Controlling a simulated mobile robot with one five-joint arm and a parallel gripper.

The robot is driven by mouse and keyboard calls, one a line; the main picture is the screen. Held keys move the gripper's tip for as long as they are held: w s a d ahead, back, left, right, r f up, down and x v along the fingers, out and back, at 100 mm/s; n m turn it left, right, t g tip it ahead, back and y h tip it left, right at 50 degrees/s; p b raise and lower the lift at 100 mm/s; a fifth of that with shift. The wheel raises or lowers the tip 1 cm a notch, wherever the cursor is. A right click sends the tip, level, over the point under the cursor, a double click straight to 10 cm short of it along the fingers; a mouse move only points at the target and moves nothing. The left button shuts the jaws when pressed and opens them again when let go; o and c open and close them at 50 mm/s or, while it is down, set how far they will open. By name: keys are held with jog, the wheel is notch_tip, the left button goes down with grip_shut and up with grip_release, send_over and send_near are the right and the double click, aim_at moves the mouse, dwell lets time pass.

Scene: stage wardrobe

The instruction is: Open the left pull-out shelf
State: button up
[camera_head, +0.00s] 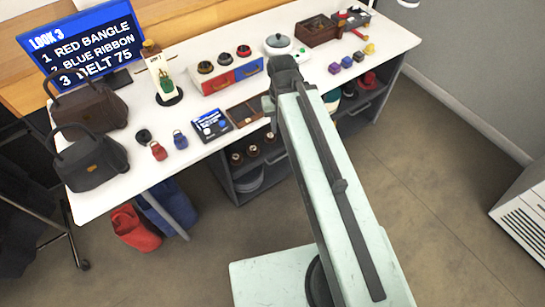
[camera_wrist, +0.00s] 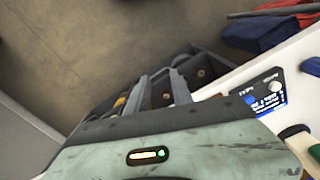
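A dark grey cabinet (camera_head: 236,192) stands under the white table. My gripper (camera_head: 270,103) is at the end of my arm, above the table's front edge in the head view, and my arm hides part of the cabinet. In the wrist view two grey fingers of my gripper (camera_wrist: 161,84) stand apart with nothing seen between them, and dark bays with jars (camera_wrist: 200,72) lie beyond.
The right bay has a handle (camera_head: 363,107) and coloured items above it. The white tabletop (camera_head: 110,190) holds handbags (camera_head: 92,160), a red-blue drawer box (camera_head: 232,78) and small items. Red and blue bags (camera_head: 135,228) lie on the floor at left. Floor before the cabinet is clear.

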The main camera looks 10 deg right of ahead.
notch_tip(320, 180, down, 25)
jog(key=w+b, duration=0.2)
jog(key=b, duration=2.2)
jog(key=m+t+b, duration=0.2)
jog(key=m+b, duration=0.8)
jog(key=m, duration=0.4)
send_near(283, 156)
jog(key=shift+y, duration=0.4)
jog(key=f+b, duration=0.2)
jog(key=w+f+b, duration=0.1)
jog(key=f+b, duration=0.4)
jog(key=shift+w+f, duration=0.15)
jog(key=shift+f, duration=0.25)
jog(key=shift+r, duration=0.1)
grip_shut()
